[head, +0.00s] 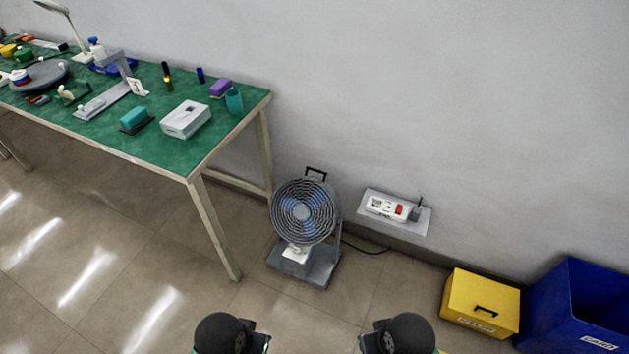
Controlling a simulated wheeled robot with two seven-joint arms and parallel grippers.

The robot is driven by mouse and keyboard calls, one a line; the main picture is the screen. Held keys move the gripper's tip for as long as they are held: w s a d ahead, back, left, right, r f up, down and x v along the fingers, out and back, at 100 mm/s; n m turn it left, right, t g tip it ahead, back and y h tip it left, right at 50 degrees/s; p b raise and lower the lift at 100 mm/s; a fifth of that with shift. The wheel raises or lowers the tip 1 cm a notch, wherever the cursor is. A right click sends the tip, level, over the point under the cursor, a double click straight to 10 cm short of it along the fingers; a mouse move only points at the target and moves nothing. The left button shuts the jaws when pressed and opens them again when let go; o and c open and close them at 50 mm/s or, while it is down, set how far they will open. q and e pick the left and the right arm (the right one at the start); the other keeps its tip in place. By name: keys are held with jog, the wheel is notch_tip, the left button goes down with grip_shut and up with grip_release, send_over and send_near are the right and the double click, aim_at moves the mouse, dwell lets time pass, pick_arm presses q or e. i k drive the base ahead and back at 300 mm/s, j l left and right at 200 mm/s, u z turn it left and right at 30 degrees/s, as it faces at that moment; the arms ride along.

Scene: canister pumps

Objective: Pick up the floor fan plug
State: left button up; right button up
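The floor fan (305,214) stands on the floor against the wall, right of the green table, with a round grille and a grey base. A thin black cord (365,248) runs from behind the fan to the right along the floor by the wall. A small shelf (412,229) on the wall holds a white power strip (384,207) with a red part. A dark grey block (415,213) with a thin upright piece sits at the strip's right end; I cannot tell whether it is the fan plug. Neither gripper shows; only dark rounded parts of my arms appear at the bottom edge.
A green-topped table (172,152) with several small items stands at the left. A yellow box (482,302) and a blue bin (578,310) stand on the floor at the right. The floor in front of the fan and shelf is clear.

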aim_at(415, 214)
jog(key=z, duration=0.45)
jog(key=i+l+z, duration=0.1)
jog(key=z, duration=0.4)
jog(key=i+z, duration=0.15)
jog(key=z, duration=0.75)
jog(key=i+j, duration=0.05)
